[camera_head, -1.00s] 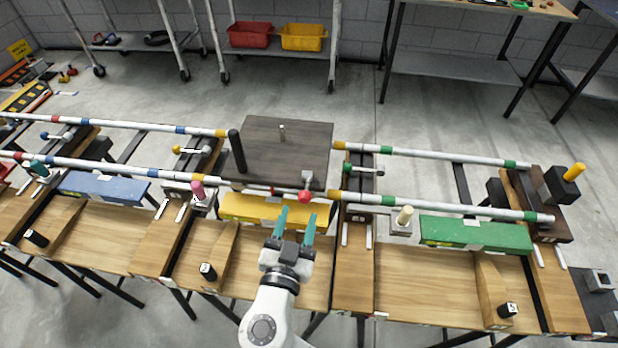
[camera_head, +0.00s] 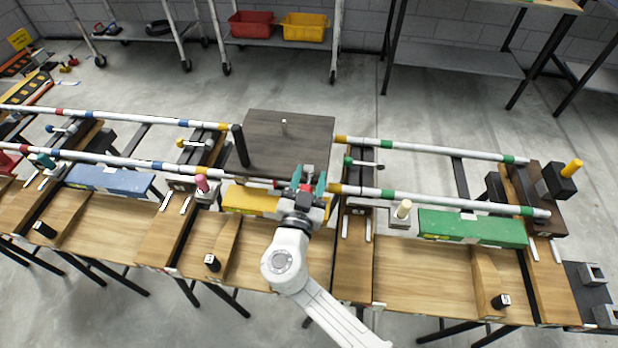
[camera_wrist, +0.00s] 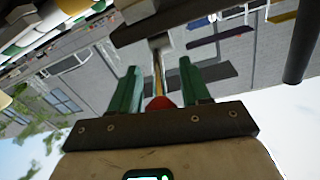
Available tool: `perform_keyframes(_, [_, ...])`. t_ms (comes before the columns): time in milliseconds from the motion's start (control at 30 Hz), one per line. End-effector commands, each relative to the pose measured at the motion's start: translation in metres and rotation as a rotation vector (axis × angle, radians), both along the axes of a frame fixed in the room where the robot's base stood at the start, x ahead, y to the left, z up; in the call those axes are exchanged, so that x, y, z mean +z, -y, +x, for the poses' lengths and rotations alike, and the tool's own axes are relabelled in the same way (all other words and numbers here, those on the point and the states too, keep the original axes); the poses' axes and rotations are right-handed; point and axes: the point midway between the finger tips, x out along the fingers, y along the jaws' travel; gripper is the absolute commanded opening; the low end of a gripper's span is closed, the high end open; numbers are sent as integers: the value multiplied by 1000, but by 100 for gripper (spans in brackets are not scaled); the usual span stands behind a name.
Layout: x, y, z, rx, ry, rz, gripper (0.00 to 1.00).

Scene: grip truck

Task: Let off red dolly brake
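The dolly (camera_head: 270,150) is a dark flat platform with a small upright peg, between the white rails. Its brake lever has a red knob (camera_head: 306,187) at the front right edge, mostly hidden by my gripper in the head view. My gripper (camera_head: 309,179) is at the knob, its two teal fingers apart. In the wrist view the red knob (camera_wrist: 160,103) and its rod (camera_wrist: 158,75) lie between the fingers (camera_wrist: 160,85), near the gripper's base. Gaps show on both sides of the knob, so the gripper is open around it without clasping it.
A yellow block (camera_head: 250,200) lies just left of and below my gripper. White banded rails run left (camera_head: 130,160) and right (camera_head: 440,200) of the dolly.

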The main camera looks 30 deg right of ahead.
Motion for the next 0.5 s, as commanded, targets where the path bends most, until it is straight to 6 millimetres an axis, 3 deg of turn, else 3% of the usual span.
perform_keyframes(500, [0,0,0,0,0,0,0])
